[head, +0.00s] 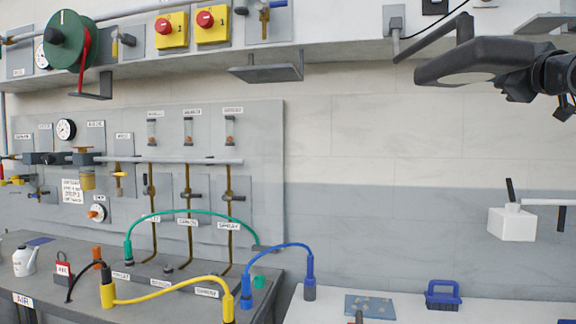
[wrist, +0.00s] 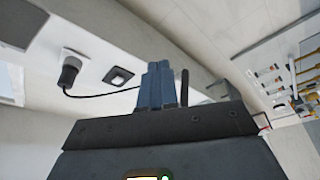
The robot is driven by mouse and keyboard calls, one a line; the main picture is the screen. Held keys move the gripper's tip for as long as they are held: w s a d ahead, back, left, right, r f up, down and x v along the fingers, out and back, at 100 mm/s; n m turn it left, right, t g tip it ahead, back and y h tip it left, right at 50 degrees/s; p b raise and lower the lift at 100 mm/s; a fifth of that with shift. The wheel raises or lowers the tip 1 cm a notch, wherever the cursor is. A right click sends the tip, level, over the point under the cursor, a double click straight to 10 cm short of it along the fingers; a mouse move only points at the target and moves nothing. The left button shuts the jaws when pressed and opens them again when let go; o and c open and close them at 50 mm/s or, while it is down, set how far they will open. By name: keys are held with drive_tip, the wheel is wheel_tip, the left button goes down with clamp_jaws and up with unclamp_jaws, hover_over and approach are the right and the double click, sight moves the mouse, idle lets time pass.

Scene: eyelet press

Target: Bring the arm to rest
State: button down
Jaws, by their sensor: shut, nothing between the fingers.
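My gripper (wrist: 158,85) shows in the wrist view, with its two blue-grey fingers together and nothing between them. It is up in the air, and the fingers touch nothing that I can see. The wrist view is tilted, with pale wall and shelf surfaces behind the fingers.
A dark flat head on a jointed arm (head: 470,62) juts in at upper right. A shelf with red-buttoned yellow boxes (head: 212,24) runs overhead. Coloured hoses arch over the grey bench at left. A blue-handled item (head: 442,295) stands on the white bench. The middle wall is clear.

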drive_tip(key=s+a+f+m, duration=0.2)
drive_tip(key=a+f+m, duration=0.15)
drive_tip(key=f, duration=0.95)
drive_tip(key=s+a+f+m, duration=0.25)
drive_tip(key=a+f, duration=0.25)
drive_tip(key=f, duration=0.7)
drive_tip(key=s+a+f+m, duration=0.25)
drive_tip(key=a+f, duration=0.25)
drive_tip(key=f, duration=0.8)
drive_tip(key=s+a+f+m+g, duration=0.1)
drive_tip(key=s+a+f, duration=0.1)
drive_tip(key=s+f, duration=0.3)
drive_tip(key=s+a+f+m+h, duration=0.1)
drive_tip(key=s+a+f, duration=0.2)
drive_tip(key=s+f, duration=0.25)
drive_tip(key=s+a+f+m+g, duration=0.1)
drive_tip(key=s+a+f, duration=0.1)
drive_tip(key=s+f, duration=0.35)
drive_tip(key=s+a+f+g, duration=0.1)
drive_tip(key=s+f, duration=0.1)
drive_tip(key=s, duration=0.5)
drive_tip(key=s+a+f, duration=0.2)
drive_tip(key=s, duration=0.4)
drive_tip(key=s+r+g+y, duration=0.1)
drive_tip(key=s+r+g, duration=0.1)
drive_tip(key=s, duration=1.9)
drive_tip(key=shift+s+d+r+n+g, duration=0.2)
drive_tip(key=shift+s+r+n+g, duration=0.15)
drive_tip(key=shift+r, duration=0.2)
